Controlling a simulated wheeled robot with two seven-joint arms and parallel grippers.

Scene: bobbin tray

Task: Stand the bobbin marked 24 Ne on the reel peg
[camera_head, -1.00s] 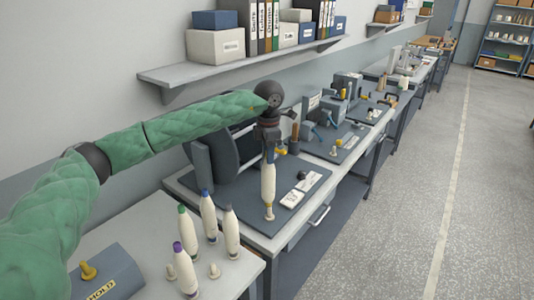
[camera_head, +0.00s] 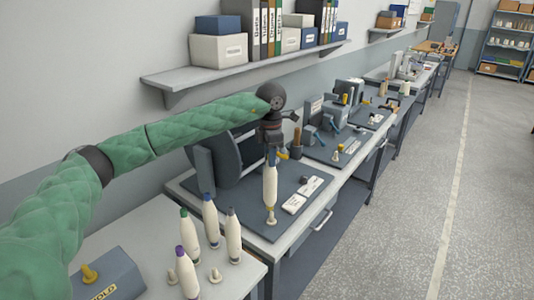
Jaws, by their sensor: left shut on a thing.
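My left gripper (camera_head: 271,151) is shut on the top of a cream bobbin (camera_head: 270,186) with a blue tip, held upright above the dark mat of the reel bench. The bobbin's lower end is at the yellowish reel peg (camera_head: 271,218); I cannot tell whether it touches or sits on it. No mark on the bobbin can be read at this size. My right gripper is not in view.
Several bobbins (camera_head: 233,240) with coloured tips stand on the near table, beside short empty pegs (camera_head: 215,275). A grey HOLD block (camera_head: 110,272) is at the near left. A dark reel (camera_head: 228,160) stands behind the held bobbin. White cards (camera_head: 294,204) lie to its right.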

